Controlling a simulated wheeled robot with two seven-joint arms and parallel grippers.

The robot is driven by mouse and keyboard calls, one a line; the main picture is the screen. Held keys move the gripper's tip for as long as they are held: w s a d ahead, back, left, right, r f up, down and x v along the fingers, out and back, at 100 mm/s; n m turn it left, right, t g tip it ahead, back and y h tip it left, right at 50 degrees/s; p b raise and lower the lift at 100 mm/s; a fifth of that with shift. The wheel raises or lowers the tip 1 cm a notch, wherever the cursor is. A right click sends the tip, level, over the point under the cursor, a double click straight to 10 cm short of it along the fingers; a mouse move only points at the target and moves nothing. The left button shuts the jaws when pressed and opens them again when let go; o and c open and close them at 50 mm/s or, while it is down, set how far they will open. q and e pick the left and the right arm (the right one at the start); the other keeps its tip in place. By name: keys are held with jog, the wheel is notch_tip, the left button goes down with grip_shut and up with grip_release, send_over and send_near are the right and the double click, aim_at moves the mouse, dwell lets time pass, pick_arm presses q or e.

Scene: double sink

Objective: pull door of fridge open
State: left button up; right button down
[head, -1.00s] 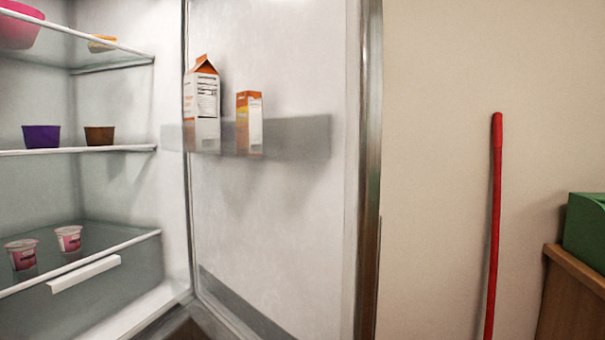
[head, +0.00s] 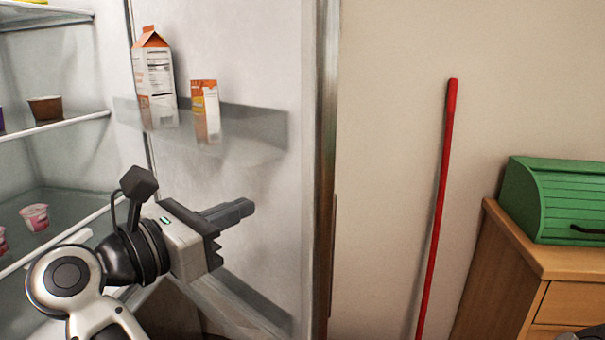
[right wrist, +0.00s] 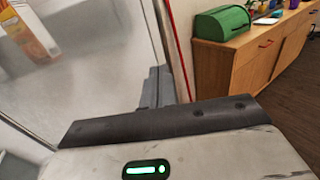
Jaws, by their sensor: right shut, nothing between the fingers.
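The fridge door (head: 270,60) stands wide open, its pale inner face towards me and its metal edge (head: 327,150) to the right. It also shows in the right wrist view (right wrist: 95,75). My right gripper (head: 248,208) is shut and empty, pointing right in front of the door's inner face, below the door shelf. In the right wrist view its fingers (right wrist: 157,86) lie near the door's edge. I cannot tell whether they touch the door. The fridge interior (head: 60,165) is open at the left.
The door shelf (head: 255,125) holds an orange-and-white carton (head: 155,75) and a smaller box (head: 206,110). Cups stand on the fridge shelves. A red pole (head: 439,200) leans at the wall, right of the door. A green bread box (head: 560,195) sits on a wooden cabinet (head: 500,270).

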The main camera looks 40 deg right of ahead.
aim_at(313, 177)
jog(key=d+p, duration=0.1)
jog(key=d, duration=0.3)
jog(key=w+d+p, duration=0.1)
jog(key=d, duration=0.3)
jog(key=w+d+p, duration=0.1)
jog(key=d, duration=0.4)
pick_arm(q)
jog(key=shift+s+a+r, duration=0.1)
jog(key=shift+a+r, duration=0.15)
jog(key=shift+r, duration=0.25)
pick_arm(e)
jog(key=shift+d, duration=0.1)
